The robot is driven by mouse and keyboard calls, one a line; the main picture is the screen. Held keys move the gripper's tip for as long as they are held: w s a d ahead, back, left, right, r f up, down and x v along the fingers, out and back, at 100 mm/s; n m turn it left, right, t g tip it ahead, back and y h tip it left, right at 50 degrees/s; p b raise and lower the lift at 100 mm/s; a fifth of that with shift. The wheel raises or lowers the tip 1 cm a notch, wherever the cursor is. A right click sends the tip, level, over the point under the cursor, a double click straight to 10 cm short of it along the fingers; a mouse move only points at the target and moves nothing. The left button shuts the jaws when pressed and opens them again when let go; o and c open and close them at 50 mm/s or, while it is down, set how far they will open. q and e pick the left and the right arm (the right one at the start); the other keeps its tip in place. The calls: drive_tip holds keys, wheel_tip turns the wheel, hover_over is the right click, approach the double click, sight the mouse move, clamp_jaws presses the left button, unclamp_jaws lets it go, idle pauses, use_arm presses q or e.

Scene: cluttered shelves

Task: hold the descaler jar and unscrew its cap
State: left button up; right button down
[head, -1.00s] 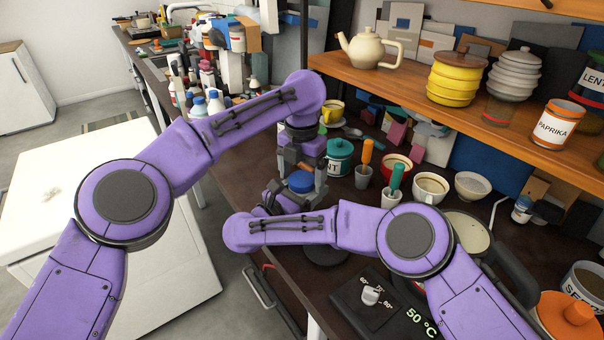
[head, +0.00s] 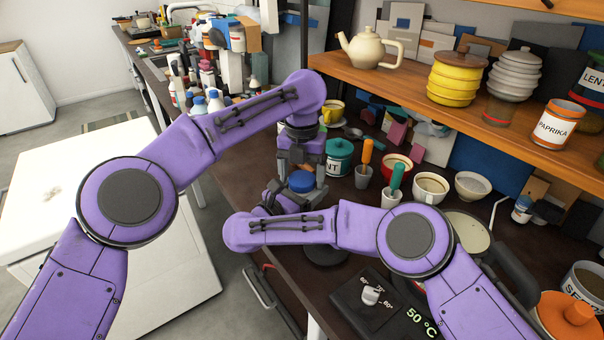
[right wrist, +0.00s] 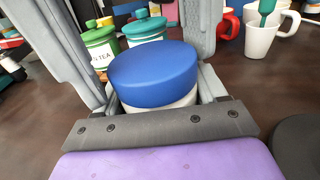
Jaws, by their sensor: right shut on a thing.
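The descaler jar (right wrist: 178,100) shows as a strip of pale body under its wide blue cap (right wrist: 155,75). The cap also shows in the head view (head: 301,182), and the cap sits on the jar. My right gripper (right wrist: 160,105) is shut on the jar below the cap; in the head view my forearm partly hides it. My left gripper (head: 301,168) points down from above, with one finger on each side of the cap. Its fingers look spread, with the cap between them. The jar's label and lower body are hidden.
A teal canister (head: 339,158), cups with orange and green handles, a red mug (head: 397,165) and bowls stand right of the grippers. A shelf (head: 440,88) with a teapot and stacked pots is above. A dial panel (head: 370,297) is at the front.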

use_arm(q)
drive_tip(key=shift+o, duration=0.2)
wheel_tip(320, 180, up, 5)
drive_tip(key=shift+f, duration=0.2)
drive_tip(key=shift+c, duration=0.2)
drive_tip(key=shift+s+d+r+m+h, duration=0.15)
drive_tip(key=shift+d+r+m, duration=0.25)
drive_tip(key=shift+d, duration=0.2)
drive_tip(key=shift+w+d+r+m+h, duration=0.15)
drive_tip(key=shift+d+r+m, duration=0.25)
drive_tip(key=shift+d, duration=0.2)
drive_tip(key=shift+a+r+m, duration=0.8)
drive_tip(key=shift+a+r, duration=0.1)
drive_tip(key=shift+a, duration=0.1)
drive_tip(key=shift+a+f, duration=0.15)
drive_tip(key=shift+a, duration=0.1)
drive_tip(key=shift+f, duration=0.35)
wheel_tip(320, 180, down, 7)
